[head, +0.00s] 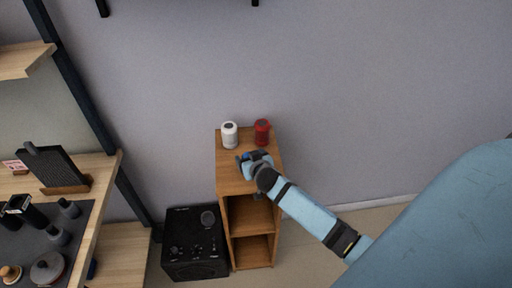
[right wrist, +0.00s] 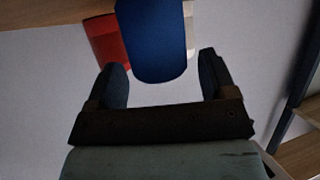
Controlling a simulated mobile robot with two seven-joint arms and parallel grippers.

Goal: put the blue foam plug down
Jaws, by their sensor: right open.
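The blue foam plug (right wrist: 151,38) fills the upper middle of the right wrist view, its rounded end between my two fingers. My right gripper (right wrist: 160,66) is open, with a gap on each side of the plug. In the head view my right gripper (head: 251,157) is over the top of a narrow wooden shelf unit (head: 232,181), and it largely hides the plug there. Whether the plug rests fully on the wood is hard to tell. My left gripper is not in view.
A white canister (head: 229,134) and a red canister (head: 262,132) stand at the back of the shelf top, close to the gripper. A black speaker box (head: 194,243) stands on the floor left of the unit. A display table (head: 101,172) with several items is at far left.

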